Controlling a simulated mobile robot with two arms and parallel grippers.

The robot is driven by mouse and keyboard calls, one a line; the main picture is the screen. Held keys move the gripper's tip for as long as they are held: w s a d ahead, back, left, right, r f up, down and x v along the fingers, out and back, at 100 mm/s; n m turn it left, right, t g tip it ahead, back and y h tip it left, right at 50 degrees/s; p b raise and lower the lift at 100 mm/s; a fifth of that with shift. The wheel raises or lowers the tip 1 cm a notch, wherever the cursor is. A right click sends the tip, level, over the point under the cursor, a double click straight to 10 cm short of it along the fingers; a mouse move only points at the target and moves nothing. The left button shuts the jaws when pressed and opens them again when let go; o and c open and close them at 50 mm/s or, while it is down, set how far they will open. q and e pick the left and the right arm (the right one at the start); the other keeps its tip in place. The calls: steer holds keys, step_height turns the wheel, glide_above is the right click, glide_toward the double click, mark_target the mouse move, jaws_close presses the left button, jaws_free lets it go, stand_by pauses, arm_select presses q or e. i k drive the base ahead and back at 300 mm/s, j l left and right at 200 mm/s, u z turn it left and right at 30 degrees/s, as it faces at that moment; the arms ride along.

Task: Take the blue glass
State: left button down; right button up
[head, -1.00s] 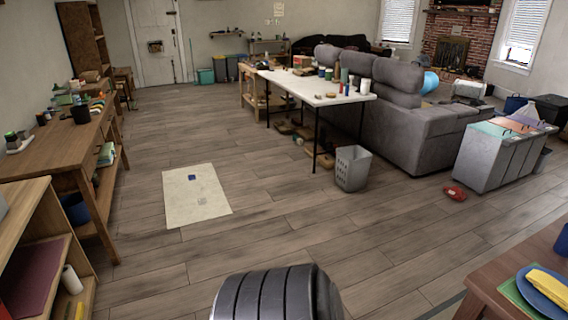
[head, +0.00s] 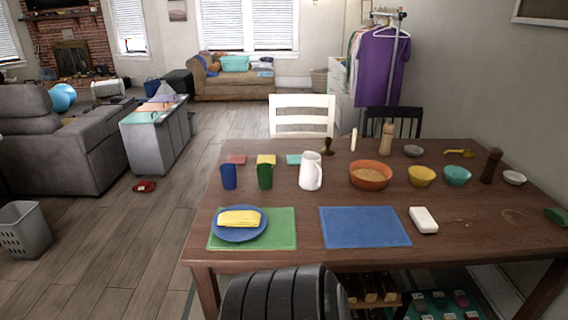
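The blue glass (head: 229,176) stands upright on the wooden dining table (head: 450,240), near its left edge. A green glass (head: 265,176) stands just to its right, and a white pitcher (head: 311,171) stands right of that. A blue plate (head: 239,224) with a folded yellow cloth (head: 239,218) lies in front of the blue glass on a green placemat (head: 283,228). Neither of my grippers shows in the head view.
A blue placemat (head: 364,227), a white block (head: 423,220) and several bowls, one orange (head: 370,176), cover other parts of the table. A white chair (head: 301,116) stands behind it. Open floor (head: 130,240) lies left of the table, with a grey basket (head: 24,230) at the far left.

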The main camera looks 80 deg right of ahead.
mark_target(228, 172)
steer(key=z, duration=2.15)
steer(key=i+j+z, duration=0.9)
steer(key=j, duration=0.35)
steer(key=i, duration=0.05)
